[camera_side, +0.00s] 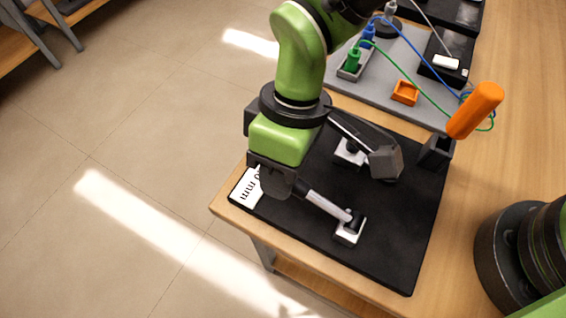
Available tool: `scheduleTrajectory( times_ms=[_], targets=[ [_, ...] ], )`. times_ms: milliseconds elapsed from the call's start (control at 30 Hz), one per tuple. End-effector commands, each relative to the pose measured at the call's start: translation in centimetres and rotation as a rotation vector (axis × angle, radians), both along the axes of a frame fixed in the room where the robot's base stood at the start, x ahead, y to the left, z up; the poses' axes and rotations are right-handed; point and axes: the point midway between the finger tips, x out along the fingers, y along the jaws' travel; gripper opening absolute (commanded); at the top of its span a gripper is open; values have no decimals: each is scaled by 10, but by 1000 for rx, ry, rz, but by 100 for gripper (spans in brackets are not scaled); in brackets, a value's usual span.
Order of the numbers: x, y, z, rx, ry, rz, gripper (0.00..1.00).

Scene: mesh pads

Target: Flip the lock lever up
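A pale silver rod (326,205), which looks like the lock lever, slopes down to the right to a small white block with a black top (348,232) on the black mat (390,255). The rod's upper left end meets or passes behind the dark grey end piece under my green wrist. My gripper (278,182) is over the mat's left part. Its fingertips cannot be made out, nor whether it touches or grips the rod. A second white block (346,155) with a black part stands behind, partly covered by a dark grey block (386,163) and a bar.
An orange handle (475,110) stands in a black holder (435,152) at the mat's right edge. A grey board with cables, plugs and an orange square tray (405,92) lies behind. A white label (246,188) is at the mat's left corner. The mat's front right is bare.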

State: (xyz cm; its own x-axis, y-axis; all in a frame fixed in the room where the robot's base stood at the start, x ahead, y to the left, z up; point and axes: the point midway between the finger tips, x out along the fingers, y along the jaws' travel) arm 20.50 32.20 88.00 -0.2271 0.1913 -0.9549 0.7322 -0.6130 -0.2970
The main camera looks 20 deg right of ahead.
Motion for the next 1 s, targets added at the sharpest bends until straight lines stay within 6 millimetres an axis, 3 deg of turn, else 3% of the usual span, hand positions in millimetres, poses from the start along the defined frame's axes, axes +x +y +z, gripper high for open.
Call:
scheduleTrajectory(
  times_ms=[33, 100, 133, 1000],
  targets=[
    [0, 0, 0, 0, 0, 0, 18],
    [0, 0, 0, 0, 0, 0, 2],
    [0, 0, 0, 0, 0, 0, 0],
    [-11, -9, 28, 198, -196, 4, 0]
  ],
)
